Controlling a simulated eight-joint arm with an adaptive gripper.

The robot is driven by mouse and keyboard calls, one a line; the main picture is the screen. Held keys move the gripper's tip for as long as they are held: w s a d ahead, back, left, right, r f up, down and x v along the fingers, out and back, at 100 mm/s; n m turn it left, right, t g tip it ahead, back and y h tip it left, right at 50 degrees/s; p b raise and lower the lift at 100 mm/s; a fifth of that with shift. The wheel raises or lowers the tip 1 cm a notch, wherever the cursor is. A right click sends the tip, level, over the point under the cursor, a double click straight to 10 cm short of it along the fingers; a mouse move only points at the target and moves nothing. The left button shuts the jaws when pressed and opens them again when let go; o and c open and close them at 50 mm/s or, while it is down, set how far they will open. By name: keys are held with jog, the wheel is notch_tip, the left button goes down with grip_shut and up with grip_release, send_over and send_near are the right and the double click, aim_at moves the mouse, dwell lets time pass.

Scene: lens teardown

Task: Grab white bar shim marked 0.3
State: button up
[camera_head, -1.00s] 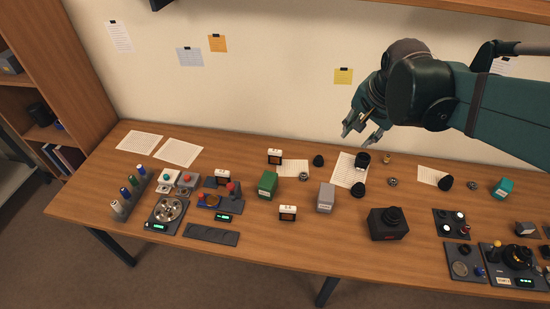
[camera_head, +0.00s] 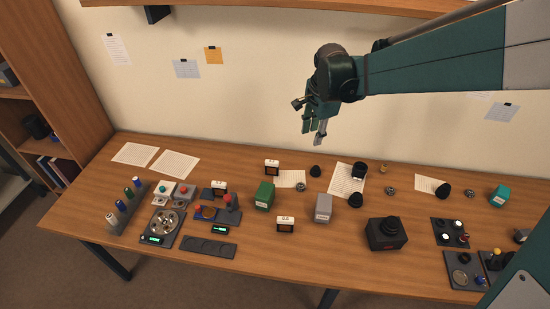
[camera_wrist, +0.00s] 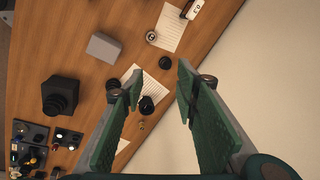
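Three small white blocks with dark markings stand on the table in the head view. One is at the back (camera_head: 272,167), one is by the left devices (camera_head: 219,187), and one is at the front (camera_head: 285,224). Their markings are too small to read there. The back white block shows at the top of the wrist view (camera_wrist: 195,8), cut by the frame edge; its marking appears upside down and reads like 0.3. My gripper (camera_head: 316,138) is open and empty, high above the table's back, right of that block. Its spread fingers show in the wrist view (camera_wrist: 158,88).
A black knob (camera_head: 316,171), a metal ring (camera_head: 300,187) and a paper sheet (camera_head: 290,179) lie right of the back block. A green box (camera_head: 264,197) and a grey box (camera_head: 323,208) stand nearer the front. The wall rises behind the table.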

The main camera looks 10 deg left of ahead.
jog(key=w+a+f+m+g, duration=0.1)
jog(key=w+a+f+m, duration=0.15)
jog(key=a+f, duration=0.25)
jog(key=w+a+f+m, duration=0.1)
jog(key=w+a+f, duration=0.3)
jog(key=a+f, duration=0.15)
jog(key=m+g, duration=0.1)
jog(key=m, duration=0.2)
send_over(272, 161)
jog(key=shift+h, duration=0.4)
notch_tip(272, 161, down, 10)
jog(key=shift+f+b, duration=0.2)
jog(key=shift+b, duration=0.1)
jog(key=shift+f, duration=0.15)
jog(key=shift+a, duration=0.1)
jog(key=shift+f, duration=1.25)
jog(key=shift+s+f, duration=0.1)
jog(key=shift+f, duration=2.55)
